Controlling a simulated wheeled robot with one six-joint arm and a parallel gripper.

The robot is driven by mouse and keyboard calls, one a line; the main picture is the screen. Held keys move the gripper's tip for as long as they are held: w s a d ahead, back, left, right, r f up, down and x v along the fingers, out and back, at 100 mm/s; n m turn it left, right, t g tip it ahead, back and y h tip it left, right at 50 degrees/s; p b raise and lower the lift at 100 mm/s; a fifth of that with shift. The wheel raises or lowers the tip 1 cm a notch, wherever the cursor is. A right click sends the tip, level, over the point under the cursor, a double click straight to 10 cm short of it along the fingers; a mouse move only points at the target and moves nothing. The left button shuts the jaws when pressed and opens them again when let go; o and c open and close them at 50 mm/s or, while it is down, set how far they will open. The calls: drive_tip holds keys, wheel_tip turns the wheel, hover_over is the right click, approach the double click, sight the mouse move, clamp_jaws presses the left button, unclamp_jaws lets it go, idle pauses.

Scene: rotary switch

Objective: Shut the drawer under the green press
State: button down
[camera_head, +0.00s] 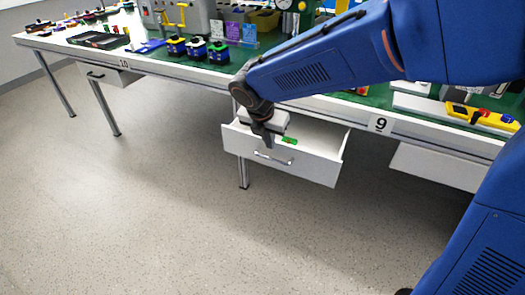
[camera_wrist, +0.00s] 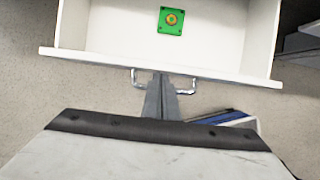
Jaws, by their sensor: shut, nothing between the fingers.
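The white drawer (camera_head: 315,168) under the table stands pulled out, and its inside shows. In the wrist view its front panel (camera_wrist: 100,57) runs across the picture, with a metal handle (camera_wrist: 190,87) on its outer face. The handle also shows in the head view (camera_head: 288,162). My gripper (camera_head: 268,145) is shut and empty, pointing down at the drawer front. In the wrist view its fingertips (camera_wrist: 161,76) are at the middle of the handle, close to the front panel; I cannot tell whether they touch. I cannot make out a green press; my arm covers part of the table.
A small green plate (camera_wrist: 171,20) with an orange-yellow centre lies in the drawer. A shut drawer (camera_head: 110,73) is at the left, and a white unit (camera_head: 435,167) is at the right. The table (camera_head: 180,70) carries several devices. The floor in front is clear.

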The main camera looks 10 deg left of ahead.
drive_tip(key=w+d, duration=0.5)
drive_tip(key=w, duration=0.8)
drive_tip(key=shift+w, duration=0.35)
